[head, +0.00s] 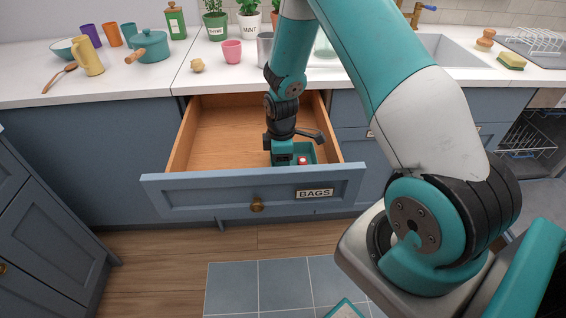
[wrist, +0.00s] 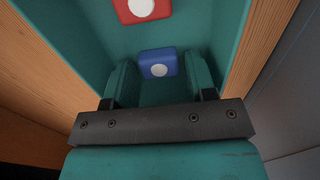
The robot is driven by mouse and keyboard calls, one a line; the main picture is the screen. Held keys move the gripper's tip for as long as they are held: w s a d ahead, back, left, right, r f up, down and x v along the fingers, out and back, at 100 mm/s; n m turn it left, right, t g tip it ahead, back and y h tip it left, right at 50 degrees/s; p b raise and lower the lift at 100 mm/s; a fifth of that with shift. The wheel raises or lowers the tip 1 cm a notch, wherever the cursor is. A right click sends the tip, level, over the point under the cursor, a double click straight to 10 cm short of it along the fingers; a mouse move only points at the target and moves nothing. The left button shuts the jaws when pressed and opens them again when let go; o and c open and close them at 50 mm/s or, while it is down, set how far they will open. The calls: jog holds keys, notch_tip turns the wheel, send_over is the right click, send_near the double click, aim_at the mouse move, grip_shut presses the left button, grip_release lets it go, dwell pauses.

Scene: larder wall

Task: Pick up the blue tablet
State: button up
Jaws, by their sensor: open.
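The blue tablet (wrist: 158,63) is a small rounded block with a white dot on top. In the wrist view it lies in a teal tray (wrist: 105,40) inside the open drawer. My gripper (wrist: 160,75) is open and points down into the tray. Its two teal fingers stand to the left and right of the blue tablet, with clear space between; I cannot tell how deep they reach. In the head view my gripper (head: 286,162) hides the blue tablet.
A red tablet (wrist: 142,9) with a white dot lies just beyond the blue one; it also shows in the head view (head: 303,160). The wooden drawer (head: 215,135) labelled BAGS is pulled out, mostly empty on its left. The counter (head: 150,85) above holds cups, pots and plants.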

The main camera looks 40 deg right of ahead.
jog(key=shift+f, duration=0.1)
jog(key=shift+c, duration=0.5)
jog(key=c, duration=0.6)
